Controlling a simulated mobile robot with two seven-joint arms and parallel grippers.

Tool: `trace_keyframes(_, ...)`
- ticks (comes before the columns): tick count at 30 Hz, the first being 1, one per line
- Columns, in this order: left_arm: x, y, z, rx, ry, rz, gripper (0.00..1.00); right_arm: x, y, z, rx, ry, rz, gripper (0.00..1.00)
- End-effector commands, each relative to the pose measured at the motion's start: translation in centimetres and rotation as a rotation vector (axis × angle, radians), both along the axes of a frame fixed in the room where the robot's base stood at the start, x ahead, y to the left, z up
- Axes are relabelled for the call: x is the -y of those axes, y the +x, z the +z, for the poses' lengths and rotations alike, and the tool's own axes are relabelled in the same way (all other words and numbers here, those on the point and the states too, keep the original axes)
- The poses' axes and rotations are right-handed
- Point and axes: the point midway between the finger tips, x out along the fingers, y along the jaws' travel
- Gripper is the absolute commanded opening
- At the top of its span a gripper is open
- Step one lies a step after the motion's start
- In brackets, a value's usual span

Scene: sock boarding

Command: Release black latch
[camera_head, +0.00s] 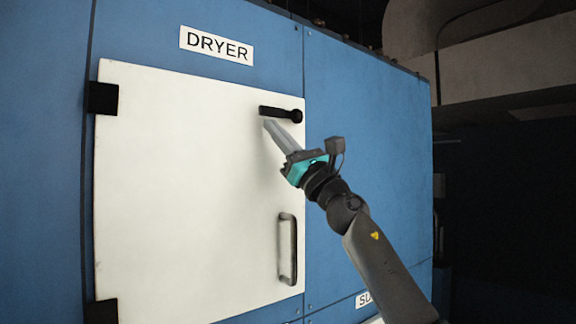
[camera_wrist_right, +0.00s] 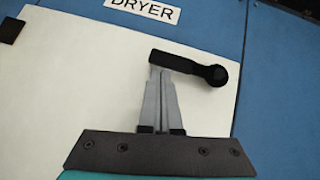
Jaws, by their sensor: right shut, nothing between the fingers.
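The black latch (camera_head: 281,114) is a short dark lever near the upper right corner of the white dryer door (camera_head: 180,190). It lies roughly level, with its round pivot at the right end, by the door's right edge. My right gripper (camera_head: 268,124) is shut and empty, with its fingertips just below the left part of the lever. In the right wrist view the latch (camera_wrist_right: 190,67) crosses just beyond the fingertips (camera_wrist_right: 160,72). I cannot tell whether they touch it. My left gripper is not in view.
A dark vertical handle (camera_head: 287,248) is on the door's lower right. Black hinges (camera_head: 103,98) are on its left edge. The blue dryer body (camera_head: 365,120) carries a DRYER sign (camera_head: 216,45) above the door. A large pipe (camera_head: 415,25) runs at upper right.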

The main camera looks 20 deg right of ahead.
Motion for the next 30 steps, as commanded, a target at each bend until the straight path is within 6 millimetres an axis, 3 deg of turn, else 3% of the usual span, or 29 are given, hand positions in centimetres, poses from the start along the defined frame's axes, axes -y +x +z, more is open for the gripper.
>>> trace_keyframes(9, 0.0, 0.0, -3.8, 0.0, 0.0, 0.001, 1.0, 1.1, -0.4, -4.3, -0.005, 0.0, 0.0, 0.0)
trace_keyframes(24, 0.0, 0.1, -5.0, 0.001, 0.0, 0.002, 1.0, 3.0, -5.5, -9.6, -0.009, -0.003, 0.001, 0.0)
trace_keyframes(30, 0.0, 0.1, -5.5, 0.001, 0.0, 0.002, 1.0, 3.5, -6.7, -10.7, -0.007, -0.001, 0.0, 0.0)
